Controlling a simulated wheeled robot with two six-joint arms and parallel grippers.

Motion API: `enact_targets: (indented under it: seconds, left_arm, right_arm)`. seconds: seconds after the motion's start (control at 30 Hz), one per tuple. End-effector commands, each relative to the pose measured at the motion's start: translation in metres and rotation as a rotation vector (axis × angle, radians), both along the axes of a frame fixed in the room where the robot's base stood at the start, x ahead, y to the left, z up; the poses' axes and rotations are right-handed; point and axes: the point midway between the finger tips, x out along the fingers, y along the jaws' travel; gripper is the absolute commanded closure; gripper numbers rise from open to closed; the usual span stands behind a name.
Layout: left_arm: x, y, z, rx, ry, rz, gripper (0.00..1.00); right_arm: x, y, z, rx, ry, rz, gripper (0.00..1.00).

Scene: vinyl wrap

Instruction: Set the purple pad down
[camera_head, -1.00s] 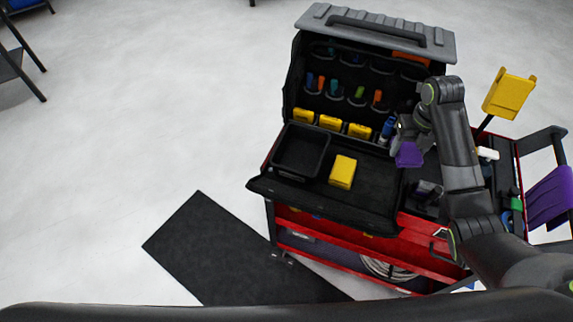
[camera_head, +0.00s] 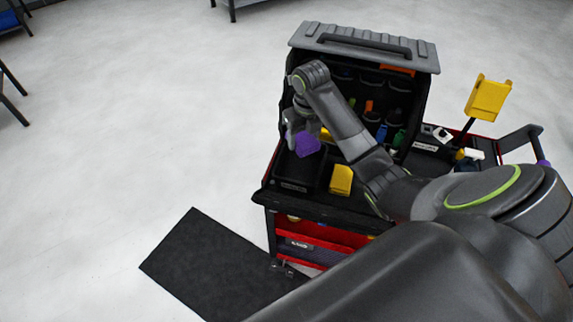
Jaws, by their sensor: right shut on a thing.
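The purple pad (camera_head: 307,144) is held in my right gripper (camera_head: 299,131), which is shut on it. The pad hangs over the black tray (camera_head: 291,186) at the left of the open tool case. I cannot tell whether it touches the tray. My right arm reaches across the case from the right and hides part of its middle. A yellow pad (camera_head: 341,180) lies on the case's front shelf, just right of the tray. My left gripper is not in view.
The open case's grey lid (camera_head: 365,45) stands at the back, with tool pockets below it. The red cart (camera_head: 318,239) carries the case. A yellow holder (camera_head: 488,97) rises on a post at the right. A black mat (camera_head: 215,265) lies on the floor.

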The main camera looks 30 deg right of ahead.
Motion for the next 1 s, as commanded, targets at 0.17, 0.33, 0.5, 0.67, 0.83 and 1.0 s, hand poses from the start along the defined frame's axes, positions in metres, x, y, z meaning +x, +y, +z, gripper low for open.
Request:
enact_targets:
  seconds: [0.17,0.33,0.5,0.67,0.83,1.0]
  left_arm:
    - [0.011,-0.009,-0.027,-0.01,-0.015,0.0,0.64]
    - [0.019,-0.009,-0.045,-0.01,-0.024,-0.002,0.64]
    - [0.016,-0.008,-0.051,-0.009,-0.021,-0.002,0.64]
    - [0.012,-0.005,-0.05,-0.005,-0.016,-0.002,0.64]
    - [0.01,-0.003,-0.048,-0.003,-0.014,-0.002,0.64]
    - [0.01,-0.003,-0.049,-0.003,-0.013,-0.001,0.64]
  right_arm:
    - [0.0,0.0,-0.026,0.0,0.0,0.0,0.6]
    - [0.001,0.0,-0.045,0.0,0.0,0.0,0.6]
    - [0.0,0.0,-0.057,0.001,0.001,-0.001,0.6]
    - [0.0,0.001,-0.081,0.002,0.005,-0.002,0.6]
    - [0.001,0.0,-0.095,0.001,0.0,-0.001,0.6]
    - [0.001,0.0,-0.096,0.0,-0.001,0.0,0.6]
